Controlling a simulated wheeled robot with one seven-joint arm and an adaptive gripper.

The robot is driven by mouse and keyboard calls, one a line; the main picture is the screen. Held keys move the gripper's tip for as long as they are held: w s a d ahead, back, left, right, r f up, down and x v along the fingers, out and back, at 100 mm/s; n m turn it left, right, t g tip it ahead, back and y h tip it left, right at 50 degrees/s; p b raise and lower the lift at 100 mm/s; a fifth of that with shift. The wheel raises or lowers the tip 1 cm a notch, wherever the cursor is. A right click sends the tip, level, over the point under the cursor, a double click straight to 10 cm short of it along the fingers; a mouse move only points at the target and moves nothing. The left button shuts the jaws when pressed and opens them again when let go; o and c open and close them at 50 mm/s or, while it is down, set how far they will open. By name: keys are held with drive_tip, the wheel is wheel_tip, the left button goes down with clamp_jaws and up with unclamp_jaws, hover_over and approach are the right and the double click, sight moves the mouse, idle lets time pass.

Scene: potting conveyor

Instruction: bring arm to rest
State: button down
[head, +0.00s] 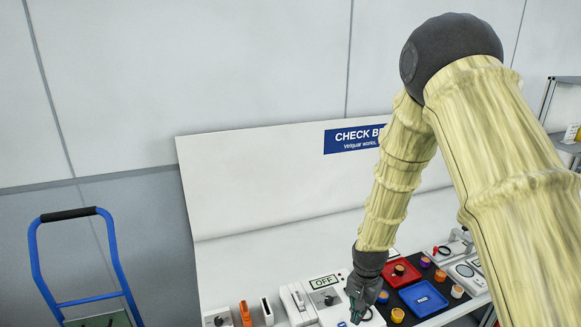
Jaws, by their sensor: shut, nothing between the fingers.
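My arm comes in from the right, rises to a dark elbow and bends down toward the bench (275,235). My gripper (357,317) points down at the front of the bench, beside a device marked OFF and the black mat. Its fingers are shut and I see nothing held in them. The fingertips are close to the picture's lower edge, and I cannot tell their exact height above the bench.
A blue tray (423,299) and a red tray (401,273) lie on the black mat among several small round pieces. An OFF device (325,283) and an orange item (245,313) stand left of my gripper. A blue-framed trolley (90,300) stands at left.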

drive_tip(key=shift+n, duration=0.5)
drive_tip(key=s+f, duration=0.1)
drive_tip(key=f, duration=0.1)
drive_tip(key=s+d+f, duration=0.1)
drive_tip(key=f, duration=0.1)
drive_tip(key=s+f, duration=0.1)
drive_tip(key=f, duration=0.1)
drive_tip(key=shift+s+d+f, duration=0.15)
drive_tip(key=shift+d+f, duration=0.1)
drive_tip(key=shift+d, duration=0.1)
drive_tip(key=s+d+f+n, duration=0.1)
drive_tip(key=s+f+n, duration=0.2)
drive_tip(key=s+f, duration=0.85)
drive_tip(key=s+d+f+n, duration=0.1)
drive_tip(key=s+f+n, duration=0.15)
drive_tip(key=s, duration=1.75)
wheel_tip(320, 180, down, 11)
drive_tip(key=b, duration=1.2)
drive_tip(key=shift+f+n, duration=0.2)
drive_tip(key=shift+n, duration=0.25)
